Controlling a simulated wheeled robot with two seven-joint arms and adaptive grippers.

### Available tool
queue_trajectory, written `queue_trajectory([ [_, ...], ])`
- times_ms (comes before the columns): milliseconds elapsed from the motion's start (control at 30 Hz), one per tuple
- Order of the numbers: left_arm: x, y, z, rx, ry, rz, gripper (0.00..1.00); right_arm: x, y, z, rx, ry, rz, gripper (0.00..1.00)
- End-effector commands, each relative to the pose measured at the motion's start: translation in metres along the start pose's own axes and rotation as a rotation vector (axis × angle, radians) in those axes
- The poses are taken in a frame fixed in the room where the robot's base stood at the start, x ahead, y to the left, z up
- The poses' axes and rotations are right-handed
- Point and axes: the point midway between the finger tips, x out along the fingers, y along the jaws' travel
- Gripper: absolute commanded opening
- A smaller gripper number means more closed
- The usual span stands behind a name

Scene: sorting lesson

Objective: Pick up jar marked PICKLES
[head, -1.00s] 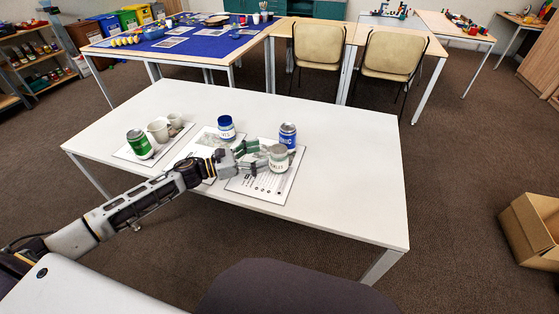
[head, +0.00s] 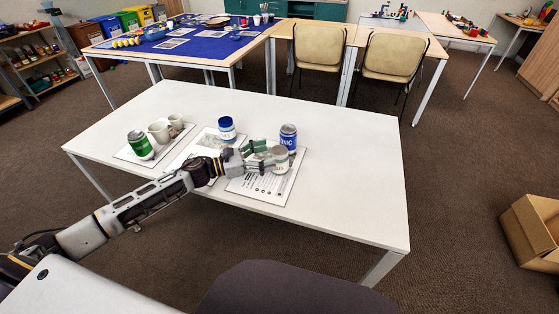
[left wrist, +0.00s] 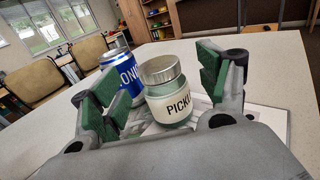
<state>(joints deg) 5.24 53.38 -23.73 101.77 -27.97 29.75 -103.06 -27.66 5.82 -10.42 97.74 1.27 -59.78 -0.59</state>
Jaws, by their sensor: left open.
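The jar marked PICKLES (head: 281,167), pale green with a white label and silver lid, stands upright on a printed sheet near the table's front. I see no clear grip on the jar. My right gripper is out of view.
A blue TONIC can (head: 288,137) stands close behind the jar. The white table's right side (head: 350,170) is clear.

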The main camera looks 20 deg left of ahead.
Motion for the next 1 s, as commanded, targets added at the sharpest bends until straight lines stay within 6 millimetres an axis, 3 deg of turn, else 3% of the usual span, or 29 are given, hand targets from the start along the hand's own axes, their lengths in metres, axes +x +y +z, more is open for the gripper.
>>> queue_trajectory([
  [467, 0.007, 0.001, 0.0, 0.0, -0.001, 0.001, 0.76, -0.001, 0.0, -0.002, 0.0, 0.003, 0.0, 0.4],
  [1000, 0.041, 0.004, 0.0, 0.0, -0.001, 0.0, 0.76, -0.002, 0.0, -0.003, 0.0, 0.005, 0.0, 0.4],
])
